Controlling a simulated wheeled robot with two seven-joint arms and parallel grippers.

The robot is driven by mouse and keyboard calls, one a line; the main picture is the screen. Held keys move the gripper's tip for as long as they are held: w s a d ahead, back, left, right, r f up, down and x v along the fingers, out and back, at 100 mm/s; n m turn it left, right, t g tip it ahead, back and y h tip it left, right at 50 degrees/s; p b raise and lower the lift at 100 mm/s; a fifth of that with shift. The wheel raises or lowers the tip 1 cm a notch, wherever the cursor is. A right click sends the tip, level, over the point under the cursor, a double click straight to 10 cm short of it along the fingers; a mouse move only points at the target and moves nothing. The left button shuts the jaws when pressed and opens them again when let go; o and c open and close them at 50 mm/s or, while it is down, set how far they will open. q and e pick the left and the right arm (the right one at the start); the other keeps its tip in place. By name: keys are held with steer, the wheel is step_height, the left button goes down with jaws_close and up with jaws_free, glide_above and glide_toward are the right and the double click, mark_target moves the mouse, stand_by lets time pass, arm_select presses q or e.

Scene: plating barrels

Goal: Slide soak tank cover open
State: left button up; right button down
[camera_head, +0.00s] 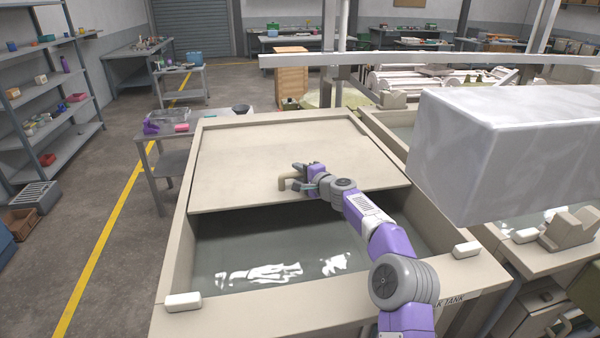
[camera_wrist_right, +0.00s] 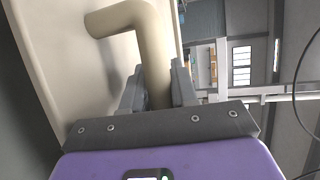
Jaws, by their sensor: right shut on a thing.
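The soak tank (camera_head: 180,250) is a beige open-topped tank in the middle of the head view. Its flat beige cover (camera_head: 270,150) lies over the far part, and grey liquid (camera_head: 290,245) shows in the uncovered near part. A beige bar handle (camera_head: 288,182) stands on the cover near its front edge. My right gripper (camera_head: 303,178) is at this handle. In the right wrist view the handle (camera_wrist_right: 155,55) passes between the two fingers of my right gripper (camera_wrist_right: 158,85), which are shut on it. My left gripper is not in view.
A large pale block (camera_head: 510,150) hangs at the right, near my right arm. White blocks (camera_head: 183,302) sit on the tank's near corners. A small table (camera_head: 165,140) with a pink-purple container stands left of the tank.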

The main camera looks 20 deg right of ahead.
steer(key=c, duration=1)
jaws_free()
steer(key=shift+s+d, duration=0.1)
steer(key=shift+s+d+b, duration=0.25)
steer(key=shift+s+b, duration=0.3)
steer(key=shift+s, duration=0.05)
steer(key=b+v, duration=0.2)
steer(key=v, duration=0.2)
steer(key=shift+s, duration=0.25)
steer(key=shift+b+v, duration=0.35)
steer(key=shift+v, duration=0.45)
steer(key=shift+r, duration=0.15)
